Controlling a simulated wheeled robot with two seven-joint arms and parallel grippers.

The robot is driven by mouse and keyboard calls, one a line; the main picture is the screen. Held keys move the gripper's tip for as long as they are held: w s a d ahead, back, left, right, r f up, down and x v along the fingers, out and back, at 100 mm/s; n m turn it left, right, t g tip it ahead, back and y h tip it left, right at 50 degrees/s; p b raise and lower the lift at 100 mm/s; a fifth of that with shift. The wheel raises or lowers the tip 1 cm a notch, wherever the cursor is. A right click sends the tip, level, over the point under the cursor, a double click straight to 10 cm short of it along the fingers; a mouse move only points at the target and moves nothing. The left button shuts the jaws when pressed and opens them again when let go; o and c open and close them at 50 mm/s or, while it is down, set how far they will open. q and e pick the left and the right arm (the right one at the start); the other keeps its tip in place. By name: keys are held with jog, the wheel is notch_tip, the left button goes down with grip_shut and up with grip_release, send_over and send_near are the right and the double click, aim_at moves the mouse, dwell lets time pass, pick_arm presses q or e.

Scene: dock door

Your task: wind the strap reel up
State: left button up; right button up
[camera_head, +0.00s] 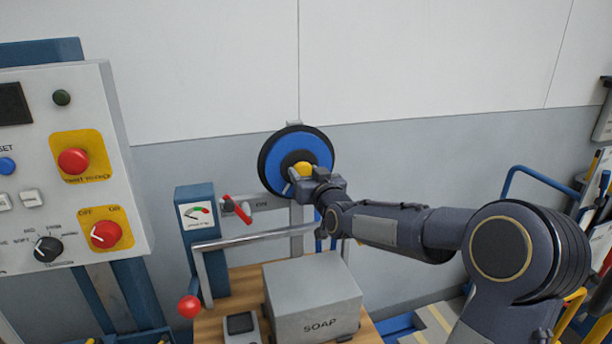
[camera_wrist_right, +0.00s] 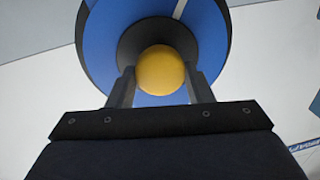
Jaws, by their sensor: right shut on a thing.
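The strap reel (camera_head: 269,160) is a blue disc with a black rim, mounted on a post against the wall in the head view. A yellow knob (camera_head: 303,168) stands out from its face, right of and below the reel's middle. My right gripper (camera_head: 304,174) is shut on the yellow knob. In the right wrist view the reel (camera_wrist_right: 100,40) fills the top, and the yellow knob (camera_wrist_right: 160,70) sits between the two dark fingers of the gripper (camera_wrist_right: 160,85). The gripper hides the lower right part of the reel in the head view. My left gripper is not in view.
A grey soap box (camera_head: 312,300) stands on a wooden bench below the reel. A control panel (camera_head: 60,200) stands further left.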

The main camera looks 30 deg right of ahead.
jog(key=shift+a+f+m+h+b, duration=0.1)
jog(key=shift+m+h+b, duration=0.45)
jog(key=shift+m+b, duration=3.55)
jog(key=shift+f+m+h+b, duration=0.15)
jog(key=shift+m+h+b, duration=0.95)
jog(key=shift+m, duration=5.25)
jog(key=shift+a+f+m+y+b, duration=0.1)
jog(key=shift+m+b, duration=3.35)
jog(key=shift+m, duration=1.8)
jog(key=o, duration=1.4)
jog(key=shift+d, duration=0.1)
jog(key=shift+c, duration=0.2)
